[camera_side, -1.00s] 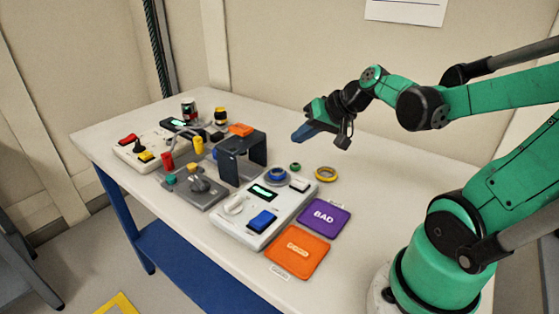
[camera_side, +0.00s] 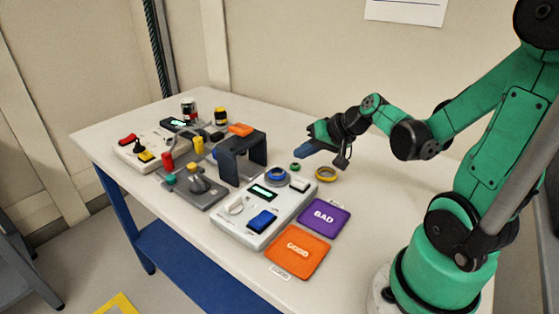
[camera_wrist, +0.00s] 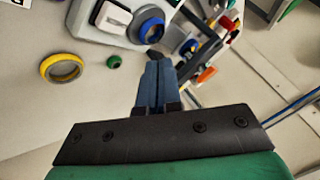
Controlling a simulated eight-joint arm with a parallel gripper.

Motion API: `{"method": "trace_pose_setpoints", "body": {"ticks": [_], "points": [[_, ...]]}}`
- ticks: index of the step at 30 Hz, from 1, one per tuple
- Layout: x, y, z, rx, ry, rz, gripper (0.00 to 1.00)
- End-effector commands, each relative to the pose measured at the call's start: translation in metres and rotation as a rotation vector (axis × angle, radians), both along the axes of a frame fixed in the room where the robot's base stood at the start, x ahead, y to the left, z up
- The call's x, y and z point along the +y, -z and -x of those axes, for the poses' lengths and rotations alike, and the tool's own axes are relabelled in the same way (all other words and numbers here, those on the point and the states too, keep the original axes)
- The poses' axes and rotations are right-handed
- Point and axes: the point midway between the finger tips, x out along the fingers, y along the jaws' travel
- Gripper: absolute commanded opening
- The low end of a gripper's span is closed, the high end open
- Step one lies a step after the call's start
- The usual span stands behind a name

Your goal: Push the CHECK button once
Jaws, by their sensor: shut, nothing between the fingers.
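A white control box (camera_side: 228,236) stands on the table. It carries a blue rectangular button (camera_side: 262,221), a pale square button (camera_side: 299,185), a pale knob (camera_side: 235,205) and a lit display (camera_side: 262,193). No CHECK lettering is readable, so I cannot tell which button bears it. The pale button also shows in the wrist view (camera_wrist: 113,18) at the top left. My gripper (camera_side: 301,153) has blue fingers, shut and empty, above the table behind the box. In the wrist view its fingertips (camera_wrist: 155,66) are together, below and right of the pale button and apart from it.
A blue ring (camera_side: 277,174) sits on the box's far end. A small green ring (camera_side: 295,167) and a yellow ring (camera_side: 326,174) lie behind it. A dark arch (camera_side: 228,165) stands left of my gripper. Purple BAD (camera_side: 324,217) and orange GOOD (camera_side: 298,253) pads lie right of the box.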

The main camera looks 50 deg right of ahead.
Motion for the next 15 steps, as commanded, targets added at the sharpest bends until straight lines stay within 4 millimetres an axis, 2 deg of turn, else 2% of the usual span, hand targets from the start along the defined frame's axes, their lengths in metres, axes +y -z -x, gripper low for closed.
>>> {"method": "trace_pose_setpoints", "body": {"ticks": [6, 15], "points": [[0.000, 0.023, 0.000, 0.000, 0.000, 0.000, 0.00], [0.000, 0.040, 0.000, 0.001, 0.000, 0.000, 0.00]]}}
